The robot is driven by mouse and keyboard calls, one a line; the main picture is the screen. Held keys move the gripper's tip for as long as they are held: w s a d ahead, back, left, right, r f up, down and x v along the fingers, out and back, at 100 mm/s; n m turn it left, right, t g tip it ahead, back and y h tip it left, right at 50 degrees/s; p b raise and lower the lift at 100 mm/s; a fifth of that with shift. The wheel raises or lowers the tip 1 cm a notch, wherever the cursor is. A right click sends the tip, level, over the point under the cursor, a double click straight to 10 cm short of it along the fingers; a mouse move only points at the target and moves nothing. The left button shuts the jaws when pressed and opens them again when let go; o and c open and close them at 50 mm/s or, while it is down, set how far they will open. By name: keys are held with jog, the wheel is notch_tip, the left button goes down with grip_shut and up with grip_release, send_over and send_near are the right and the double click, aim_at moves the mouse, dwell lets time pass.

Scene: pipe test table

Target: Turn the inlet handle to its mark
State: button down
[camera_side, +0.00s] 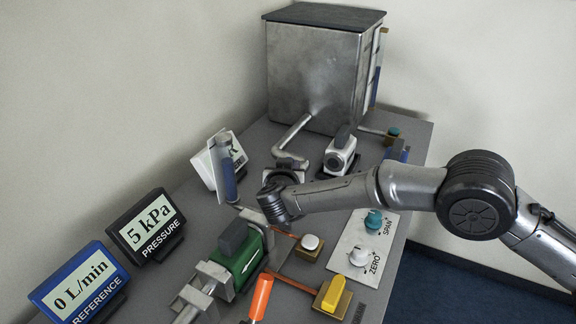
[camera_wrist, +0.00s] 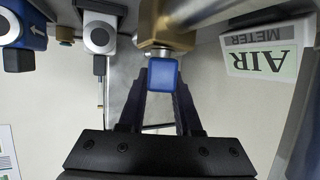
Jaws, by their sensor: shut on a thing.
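In the wrist view, a square blue handle (camera_wrist: 163,74) sits on a short metal stem below a brass valve body (camera_wrist: 166,26). My gripper (camera_wrist: 163,82) has its two dark fingers on either side of this handle and is shut on it. I see no lettering on the handle that names it as the inlet, and no mark for it shows. In the side view my arm's wrist end covers the place, so the handle and the jaws are hidden there.
The air meter sign (camera_side: 205,162) stands close to my wrist. A white valve with a dark handle (camera_side: 341,155) and a green valve (camera_side: 241,258) are nearby. The pressure display (camera_side: 146,226) reads 5 kPa, the reference display (camera_side: 79,285) 0 L/min. A metal box (camera_side: 318,80) stands behind.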

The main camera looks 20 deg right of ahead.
dwell(0.4)
jog(key=c, duration=0.6)
grip_release()
jog(key=v, duration=1.4)
jog(key=shift+w, duration=0.1)
